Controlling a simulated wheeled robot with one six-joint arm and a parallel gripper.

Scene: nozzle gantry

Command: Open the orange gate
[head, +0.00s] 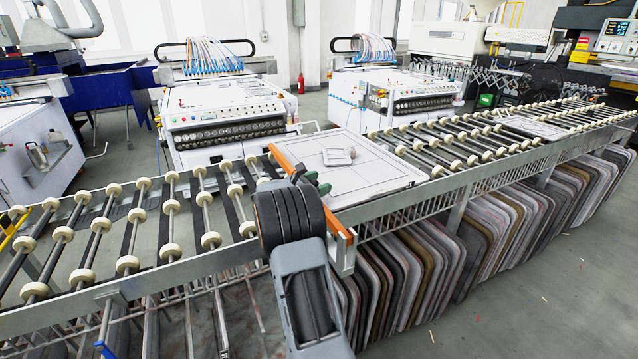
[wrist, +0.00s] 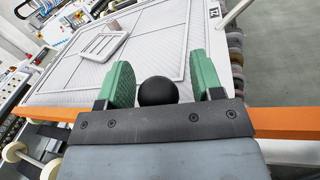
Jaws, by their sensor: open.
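The orange gate (head: 284,159) is a long orange bar lying across the roller conveyor, beside a white panel. In the wrist view the bar (wrist: 280,123) runs across the picture, partly hidden behind my gripper. My gripper (head: 318,183) is over the middle of the bar, its green fingers pointing toward the panel. In the wrist view my gripper (wrist: 160,84) is open, with a round black knob (wrist: 157,92) between its fingers. There are gaps on both sides of the knob. How the knob joins the gate is hidden.
The white panel (head: 372,181) lies just beyond the bar, with a small grey tray (head: 339,156) on it. Rollers (head: 128,265) stretch to the left. Several upright panels (head: 430,260) stand below the conveyor. Two white machines (head: 222,120) stand behind.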

